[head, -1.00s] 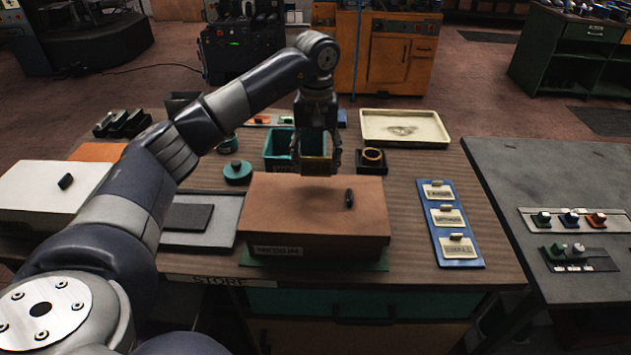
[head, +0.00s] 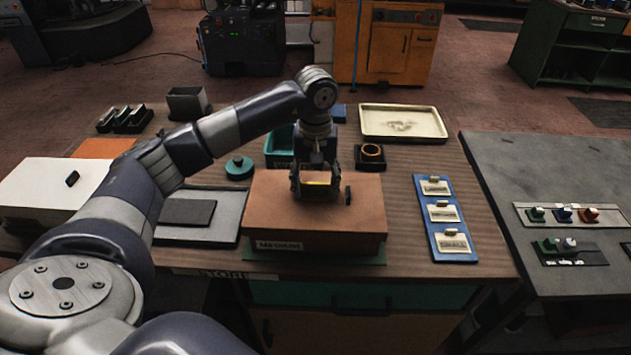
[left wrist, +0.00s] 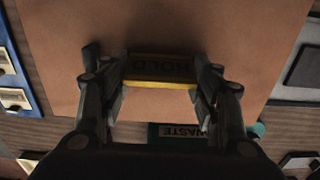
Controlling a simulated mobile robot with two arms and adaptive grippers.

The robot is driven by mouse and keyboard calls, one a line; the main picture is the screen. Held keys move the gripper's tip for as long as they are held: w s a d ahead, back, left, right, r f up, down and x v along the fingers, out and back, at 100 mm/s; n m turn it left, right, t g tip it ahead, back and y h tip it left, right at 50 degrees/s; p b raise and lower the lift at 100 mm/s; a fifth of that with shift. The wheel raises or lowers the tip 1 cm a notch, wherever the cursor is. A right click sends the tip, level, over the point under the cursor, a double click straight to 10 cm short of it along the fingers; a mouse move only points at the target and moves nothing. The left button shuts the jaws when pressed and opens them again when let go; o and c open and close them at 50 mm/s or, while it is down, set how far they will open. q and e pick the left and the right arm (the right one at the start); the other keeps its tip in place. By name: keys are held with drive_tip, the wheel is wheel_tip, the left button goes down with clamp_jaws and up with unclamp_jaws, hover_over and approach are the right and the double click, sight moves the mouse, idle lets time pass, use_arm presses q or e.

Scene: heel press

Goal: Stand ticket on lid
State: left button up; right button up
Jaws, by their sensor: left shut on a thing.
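The ticket (left wrist: 160,68) is a yellow-edged plate marked HOLD in the left wrist view. It also shows as a yellow strip (head: 318,183) in the head view. My left gripper (head: 318,192) is shut on it, with one finger at each end. The ticket is over the brown lid (head: 290,215) of the box labelled MEDIUM. I cannot tell whether it touches the lid. The lid has a small dark knob (head: 348,195) just right of the gripper. The lid also fills much of the left wrist view (left wrist: 230,30). My right gripper is not in view.
A blue board (head: 453,219) with several label tickets lies to the right. A teal bin (head: 279,150), a dark block with a brass ring (head: 370,155) and a cream tray (head: 403,122) stand behind. A white box (head: 45,185) is at left.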

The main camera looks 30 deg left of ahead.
use_arm(q)
drive_tip(key=shift+f, duration=0.1)
drive_tip(key=o, duration=0.7)
